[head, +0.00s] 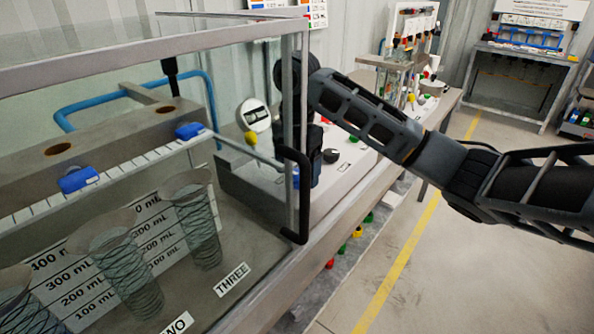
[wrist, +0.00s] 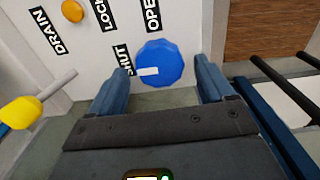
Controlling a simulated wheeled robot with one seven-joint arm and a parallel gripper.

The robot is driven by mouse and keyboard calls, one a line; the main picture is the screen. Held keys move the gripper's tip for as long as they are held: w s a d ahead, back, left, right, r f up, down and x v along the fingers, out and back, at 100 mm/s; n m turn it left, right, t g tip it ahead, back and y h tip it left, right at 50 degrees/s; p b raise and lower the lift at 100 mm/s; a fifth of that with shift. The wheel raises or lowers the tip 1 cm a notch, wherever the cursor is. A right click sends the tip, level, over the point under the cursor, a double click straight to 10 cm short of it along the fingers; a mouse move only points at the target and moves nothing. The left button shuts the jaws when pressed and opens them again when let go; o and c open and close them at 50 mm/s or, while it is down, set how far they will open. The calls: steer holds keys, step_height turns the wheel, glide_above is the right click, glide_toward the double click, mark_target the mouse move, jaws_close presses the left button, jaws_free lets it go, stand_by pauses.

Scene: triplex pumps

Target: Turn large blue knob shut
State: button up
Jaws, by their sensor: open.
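The large blue knob (wrist: 163,56) is on a white panel in the wrist view. Its white mark (wrist: 148,71) lies on the left half and points left, toward the partly hidden SHUT label (wrist: 123,60). The OPEN label (wrist: 152,14) is above the knob. My gripper (wrist: 161,68) is open, with one blue finger on each side of the knob and gaps visible between; I cannot tell how deep the fingers reach. In the head view my gripper (head: 309,165) points down at the bench behind the glass case's corner; the knob is hidden there.
The glass case's frame and black handle (head: 296,195) stand close to my gripper in the head view. In the wrist view a yellow-tipped lever (wrist: 22,111) is at the left, an orange knob (wrist: 72,11) at top left and dark rods (wrist: 275,85) at the right.

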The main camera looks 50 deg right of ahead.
step_height(320, 180, up, 7)
steer(key=shift+r, duration=0.1)
steer(key=shift+s, duration=0.1)
stand_by(0.7)
